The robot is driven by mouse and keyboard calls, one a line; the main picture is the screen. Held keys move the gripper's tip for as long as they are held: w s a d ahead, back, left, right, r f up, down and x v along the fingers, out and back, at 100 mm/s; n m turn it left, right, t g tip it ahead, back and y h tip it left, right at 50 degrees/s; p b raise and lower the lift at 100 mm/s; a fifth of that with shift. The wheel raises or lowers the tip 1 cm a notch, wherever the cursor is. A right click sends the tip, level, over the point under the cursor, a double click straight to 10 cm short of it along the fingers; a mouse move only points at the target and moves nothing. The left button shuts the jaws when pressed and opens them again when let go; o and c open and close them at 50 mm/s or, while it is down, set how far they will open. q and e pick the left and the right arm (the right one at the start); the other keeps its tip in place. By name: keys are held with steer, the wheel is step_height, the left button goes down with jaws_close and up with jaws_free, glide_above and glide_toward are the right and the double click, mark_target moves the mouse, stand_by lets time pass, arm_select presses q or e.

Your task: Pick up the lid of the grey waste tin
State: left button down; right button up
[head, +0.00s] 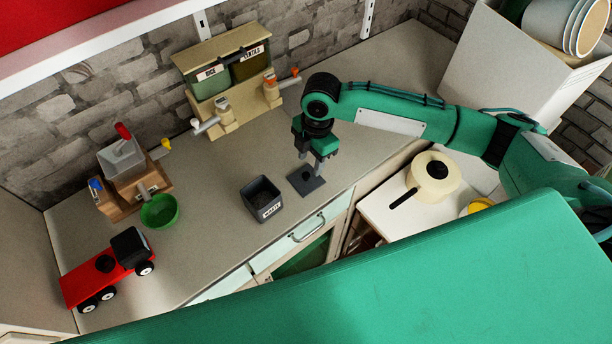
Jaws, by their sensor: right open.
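The grey waste tin (262,211) stands open on the counter, with a white label on its front and dark contents inside. Its lid (306,186), a flat dark grey square, lies on the counter to the right of the tin, near the front edge. My right gripper (311,162) points down at the lid, open, with its fingers at or just above it. The fingers partly hide the lid's middle, and I cannot tell whether they touch it. My left gripper is not in view.
A two-bin dispenser (228,78) stands against the brick wall. On the left are a wooden grinder (131,178), a green bowl (160,211) and a red toy truck (109,272). A cream pot (444,174) stands on a lower white surface to the right.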

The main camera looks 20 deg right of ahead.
mark_target(306, 174)
steer(key=shift+a+f, duration=0.1)
steer(key=shift+f, duration=0.15)
steer(key=f+p, duration=0.1)
steer(key=f, duration=0.1)
steer(key=a+f+p, duration=0.1)
steer(key=f, duration=0.1)
steer(key=shift+s+p, duration=0.1)
steer(key=shift+p, duration=0.3)
steer(key=shift+f, duration=0.35)
jaws_close()
steer(key=shift+r, duration=0.1)
